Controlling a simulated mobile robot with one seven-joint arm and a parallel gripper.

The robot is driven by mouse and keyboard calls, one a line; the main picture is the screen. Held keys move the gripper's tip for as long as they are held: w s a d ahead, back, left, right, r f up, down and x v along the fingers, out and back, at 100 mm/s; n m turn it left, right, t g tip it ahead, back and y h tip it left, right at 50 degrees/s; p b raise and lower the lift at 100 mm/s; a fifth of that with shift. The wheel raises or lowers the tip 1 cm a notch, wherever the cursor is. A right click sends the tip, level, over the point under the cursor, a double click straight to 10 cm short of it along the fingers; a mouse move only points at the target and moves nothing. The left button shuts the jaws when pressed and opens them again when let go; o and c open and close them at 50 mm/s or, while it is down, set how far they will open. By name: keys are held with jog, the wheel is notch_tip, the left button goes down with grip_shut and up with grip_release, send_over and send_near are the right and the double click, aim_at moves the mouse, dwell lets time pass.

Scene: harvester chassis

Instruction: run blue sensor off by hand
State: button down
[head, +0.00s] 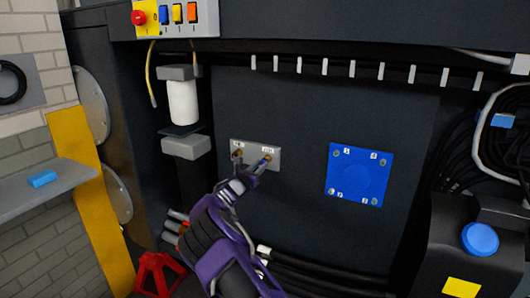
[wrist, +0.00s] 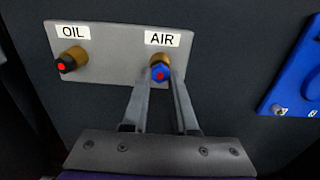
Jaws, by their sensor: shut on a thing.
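The blue sensor (wrist: 160,73) is a small blue hex piece with a red centre. It sits at the brass AIR port on a grey plate (wrist: 105,70), and shows in the head view (head: 266,159) too. My gripper (wrist: 160,84) is shut on it, one finger on each side. A black sensor with a red centre (wrist: 66,64) sits at the brass OIL port to the left. Whether the blue sensor's thread is still engaged is hidden.
A blue square cover (head: 357,175) with numbered bolts is right of the plate. A white cylinder filter (head: 183,102) stands to the left. A switch panel (head: 178,14) is above. Dark hoses run below my arm. A small blue item (head: 43,179) lies on the left shelf (head: 60,196).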

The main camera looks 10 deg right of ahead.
jog(key=n, duration=1.3)
jog(key=shift+s+a+f, duration=0.1)
jog(key=shift+s+a, duration=0.05)
jog(key=shift+s, duration=0.1)
jog(key=c, duration=1.3)
grip_release()
grip_shut()
jog(key=v, duration=1)
jog(key=shift+s+a, duration=0.2)
dwell(0.6)
